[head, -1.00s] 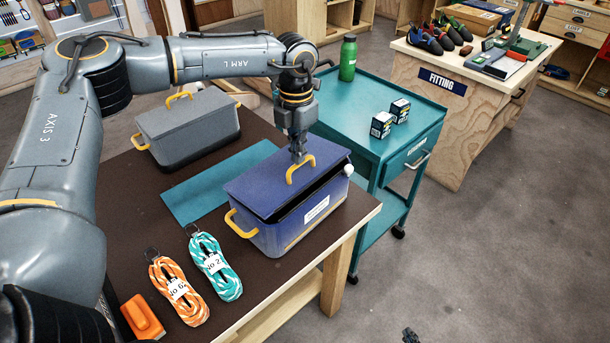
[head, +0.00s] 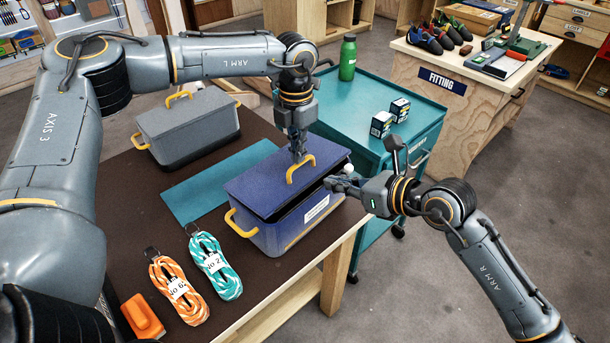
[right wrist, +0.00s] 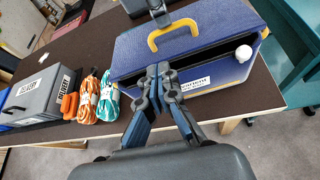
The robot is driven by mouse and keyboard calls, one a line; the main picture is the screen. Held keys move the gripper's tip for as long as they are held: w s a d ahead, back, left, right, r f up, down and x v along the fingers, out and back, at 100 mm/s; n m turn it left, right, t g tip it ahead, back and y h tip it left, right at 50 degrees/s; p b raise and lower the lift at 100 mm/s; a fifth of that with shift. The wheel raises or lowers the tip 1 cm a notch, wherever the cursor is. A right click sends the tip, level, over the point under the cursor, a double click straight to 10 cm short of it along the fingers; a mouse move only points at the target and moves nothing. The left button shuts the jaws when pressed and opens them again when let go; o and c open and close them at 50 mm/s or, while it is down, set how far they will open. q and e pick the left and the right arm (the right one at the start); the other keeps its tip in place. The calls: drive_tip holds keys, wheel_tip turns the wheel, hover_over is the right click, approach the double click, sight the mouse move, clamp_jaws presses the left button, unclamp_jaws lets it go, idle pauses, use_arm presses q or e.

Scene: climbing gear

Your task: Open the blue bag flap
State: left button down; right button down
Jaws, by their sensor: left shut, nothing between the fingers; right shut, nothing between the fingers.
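The blue bag (head: 285,232) sits on the brown table. Its flap (head: 262,182) rests slightly raised, with a dark gap along the front and right edges. A yellow handle (head: 291,173) is on top, and a white knob (head: 348,169) is at the right corner. My left gripper (head: 299,156) is shut and empty, pointing down at the handle's upper end; contact is unclear. My right gripper (head: 332,184) is shut and empty at the bag's front right edge, by the gap. In the right wrist view its fingertips (right wrist: 161,72) overlap the flap's front edge; whether they touch is unclear.
A grey lidded box (head: 188,128) and a teal mat (head: 200,190) lie behind the bag. An orange rope (head: 180,290) and a teal rope (head: 216,265) lie in front left. A teal cart (head: 345,105) holds a green bottle (head: 348,60) and small boxes.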

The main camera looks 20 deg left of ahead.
sight(294, 167)
drive_tip(key=shift+n, duration=0.5)
drive_tip(key=x, duration=0.9)
drive_tip(key=shift+w+a, duration=0.2)
drive_tip(key=shift+a, duration=0.05)
drive_tip(key=shift+w+a+r, duration=0.1)
drive_tip(key=shift+a+r, duration=0.45)
drive_tip(key=shift+r, duration=0.4)
use_arm(q)
drive_tip(key=c, duration=1.4)
unclamp_jaws()
drive_tip(key=shift+f, duration=0.15)
use_arm(e)
drive_tip(key=shift+r, duration=0.15)
